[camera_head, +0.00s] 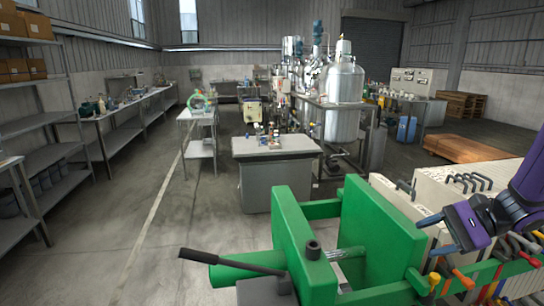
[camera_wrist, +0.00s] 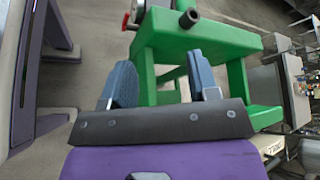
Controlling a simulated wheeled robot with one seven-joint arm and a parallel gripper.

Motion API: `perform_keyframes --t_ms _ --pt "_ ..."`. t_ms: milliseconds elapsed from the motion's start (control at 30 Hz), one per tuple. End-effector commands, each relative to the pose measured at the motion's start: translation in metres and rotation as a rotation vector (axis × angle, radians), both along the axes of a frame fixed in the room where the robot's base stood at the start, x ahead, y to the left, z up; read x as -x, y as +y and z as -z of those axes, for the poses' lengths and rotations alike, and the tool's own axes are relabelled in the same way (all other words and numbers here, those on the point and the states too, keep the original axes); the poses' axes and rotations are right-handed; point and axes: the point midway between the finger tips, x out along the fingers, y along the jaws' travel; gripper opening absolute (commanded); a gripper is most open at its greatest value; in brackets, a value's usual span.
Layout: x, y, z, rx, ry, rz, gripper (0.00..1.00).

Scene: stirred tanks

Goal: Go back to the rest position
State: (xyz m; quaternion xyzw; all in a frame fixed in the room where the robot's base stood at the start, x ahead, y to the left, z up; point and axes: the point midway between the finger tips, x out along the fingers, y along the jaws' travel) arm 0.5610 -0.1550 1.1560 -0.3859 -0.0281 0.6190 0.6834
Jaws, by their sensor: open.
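My gripper (camera_head: 438,228) is at the right of the head view, at the end of my purple arm, above the right side of a green machine frame (camera_head: 380,240). In the wrist view my gripper (camera_wrist: 163,78) shows two blue-grey fingers spread apart with nothing between them. The green frame (camera_wrist: 205,40) shows beyond the fingers, and I cannot tell the gap to it. The rest position is not marked in either view.
A black-handled lever (camera_head: 235,262) sticks out left of the green frame. Coloured valve handles (camera_head: 465,278) crowd below my gripper. A grey bench (camera_head: 275,148) and steel tanks (camera_head: 343,85) stand behind. Open floor (camera_head: 150,215) lies to the left, before grey shelves (camera_head: 40,125).

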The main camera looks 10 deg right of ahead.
Motion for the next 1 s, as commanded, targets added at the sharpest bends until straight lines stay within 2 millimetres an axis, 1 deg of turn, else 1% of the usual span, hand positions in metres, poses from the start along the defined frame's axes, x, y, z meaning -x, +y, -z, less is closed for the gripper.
perform_keyframes --t_ms 33,100,200,400,700,1000 --pt "0.005 0.011 -0.01 0.054 -0.016 -0.058 0.55" --pt "0.012 0.024 -0.02 0.129 -0.032 -0.132 0.55" --pt "0.024 0.039 -0.033 0.238 -0.06 -0.232 0.55" --pt "0.049 0.062 -0.058 0.466 -0.137 -0.409 0.55" --pt "0.084 0.081 -0.094 0.818 -0.315 -0.617 0.55" --pt "0.114 0.087 -0.134 1.156 -0.56 -0.734 0.55"
